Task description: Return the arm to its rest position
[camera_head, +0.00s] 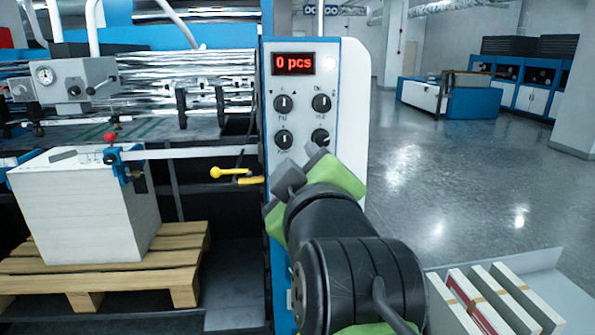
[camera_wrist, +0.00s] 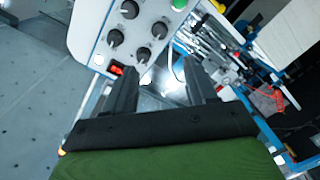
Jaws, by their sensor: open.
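My gripper (camera_head: 303,166) is in front of the lower part of the control panel (camera_head: 345,110), just below its knobs in the head view. Its two dark fingers are spread with nothing between them. I cannot tell whether a fingertip touches the panel. The panel's red display (camera_head: 293,63) reads "0 pcs". My arm hides the lower part of the panel.
A tall white paper stack (camera_head: 75,215) stands on a wooden pallet (camera_head: 125,270) at left. A yellow lever (camera_head: 228,172) sticks out left of the panel. Banded stacks (camera_head: 500,300) lie at lower right. Open grey floor (camera_head: 440,190) stretches right towards a blue-and-white counter (camera_head: 465,103).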

